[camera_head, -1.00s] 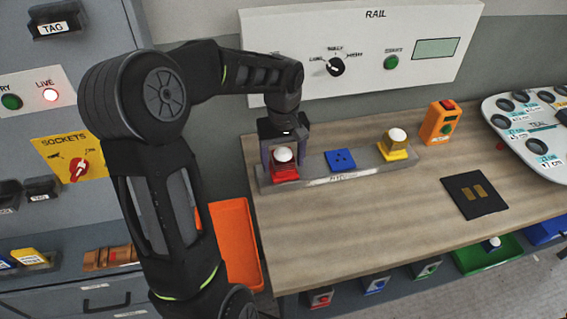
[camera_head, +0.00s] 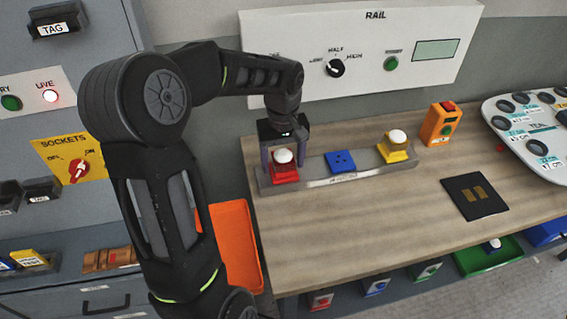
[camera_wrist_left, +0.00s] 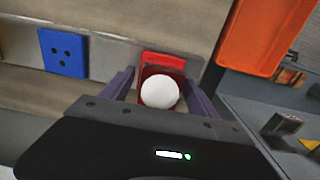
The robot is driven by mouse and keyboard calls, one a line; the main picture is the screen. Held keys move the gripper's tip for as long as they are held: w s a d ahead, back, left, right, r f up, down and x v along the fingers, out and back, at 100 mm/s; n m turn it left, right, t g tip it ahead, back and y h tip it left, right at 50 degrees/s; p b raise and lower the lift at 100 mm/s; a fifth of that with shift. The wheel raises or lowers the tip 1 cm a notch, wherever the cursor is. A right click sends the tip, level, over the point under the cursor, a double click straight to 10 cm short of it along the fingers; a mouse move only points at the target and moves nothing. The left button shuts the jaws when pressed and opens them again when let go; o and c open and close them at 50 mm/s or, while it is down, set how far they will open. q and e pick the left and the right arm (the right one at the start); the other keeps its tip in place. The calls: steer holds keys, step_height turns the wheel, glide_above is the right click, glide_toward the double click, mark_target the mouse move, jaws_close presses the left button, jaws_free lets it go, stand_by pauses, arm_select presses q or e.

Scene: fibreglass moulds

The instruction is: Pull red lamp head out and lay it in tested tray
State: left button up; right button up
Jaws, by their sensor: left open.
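The red lamp head (camera_head: 285,173), with a white dome on top, stands on the left end of the grey rail strip (camera_head: 317,182) on the bench. It also shows in the left wrist view (camera_wrist_left: 163,62), its white dome between the fingers. My left gripper (camera_head: 283,160) is open, with one finger on each side of the lamp head. Gaps show beside the dome in the wrist view, so I see no grip on it. My right gripper is in neither view. I cannot tell which container is the tested tray; an orange tray (camera_head: 232,215) stands left of the bench.
On the same strip are a blue socket (camera_head: 341,161) and a yellow lamp head (camera_head: 397,148). An orange tester box (camera_head: 440,124) and a black pad (camera_head: 474,195) lie to the right. The RAIL panel (camera_head: 440,27) is behind. The bench front is clear.

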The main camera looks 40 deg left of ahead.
mark_target(283, 153)
arm_select(q)
steer(key=shift+c, duration=0.6)
jaws_close()
steer(key=shift+r, duration=0.1)
stand_by(0.3)
steer(key=shift+r+p, duration=2.1)
steer(key=shift+r, duration=0.85)
